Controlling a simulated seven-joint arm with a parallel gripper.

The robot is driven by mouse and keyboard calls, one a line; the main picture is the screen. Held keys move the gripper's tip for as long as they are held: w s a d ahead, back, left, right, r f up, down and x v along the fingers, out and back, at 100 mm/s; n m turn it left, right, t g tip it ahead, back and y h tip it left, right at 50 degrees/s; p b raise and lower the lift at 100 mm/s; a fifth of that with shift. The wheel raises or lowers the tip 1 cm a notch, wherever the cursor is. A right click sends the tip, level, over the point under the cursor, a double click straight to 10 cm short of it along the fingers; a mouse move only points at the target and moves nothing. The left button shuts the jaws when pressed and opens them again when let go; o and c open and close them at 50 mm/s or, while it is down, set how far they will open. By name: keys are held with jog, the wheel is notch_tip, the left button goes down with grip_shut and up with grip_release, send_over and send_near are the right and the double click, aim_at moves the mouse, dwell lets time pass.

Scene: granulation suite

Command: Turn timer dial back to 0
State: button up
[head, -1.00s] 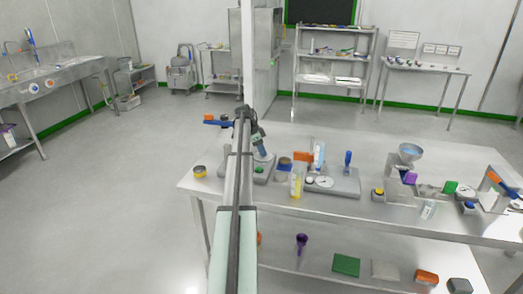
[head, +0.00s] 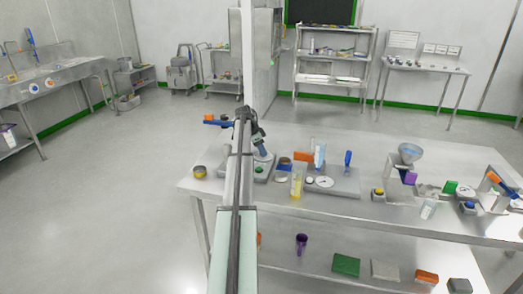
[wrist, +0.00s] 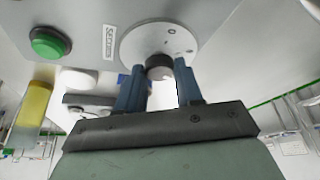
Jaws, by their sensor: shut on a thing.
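The timer dial (wrist: 135,42) is a white disc with small dark marks on a pale panel in the wrist view. A green button (wrist: 48,42) sits on the same panel, left of the dial. In the head view my gripper (head: 262,150) is at the grey timer unit near the table's left end; my arm hides part of it.
A yellow-filled cylinder (head: 297,184) stands right of the timer unit, near a scale with a round white face (head: 323,182). A yellow-and-dark round item (head: 200,171) lies left of my arm. A funnel (head: 409,152) stands farther right. The front table edge is fairly clear.

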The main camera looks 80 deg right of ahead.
jog(key=n, duration=0.1)
jog(key=n+t+h, duration=0.1)
jog(key=n, duration=0.3)
jog(key=shift+s+a, duration=0.15)
jog(key=shift+a, duration=0.1)
jog(key=n+t, duration=0.1)
jog(key=n, duration=0.1)
jog(key=n+t+h, duration=0.1)
jog(key=n, duration=0.2)
jog(key=shift+s, duration=0.2)
jog(key=n+t, duration=0.1)
jog(key=n, duration=0.2)
jog(key=n+t, duration=0.1)
jog(key=n, duration=0.1)
jog(key=shift+s+n, duration=0.2)
jog(key=shift+n, duration=0.2)
jog(key=n+t, duration=0.1)
jog(key=n, duration=0.1)
jog(key=n+y, duration=0.1)
jog(key=n, duration=0.1)
jog(key=shift+s+d+n+t, duration=0.1)
jog(key=shift+d+n+t, duration=0.05)
jog(key=shift+n+t, duration=0.25)
jog(key=o, duration=1)
jog(key=shift+o, duration=0.2)
jog(key=shift+r, duration=0.1)
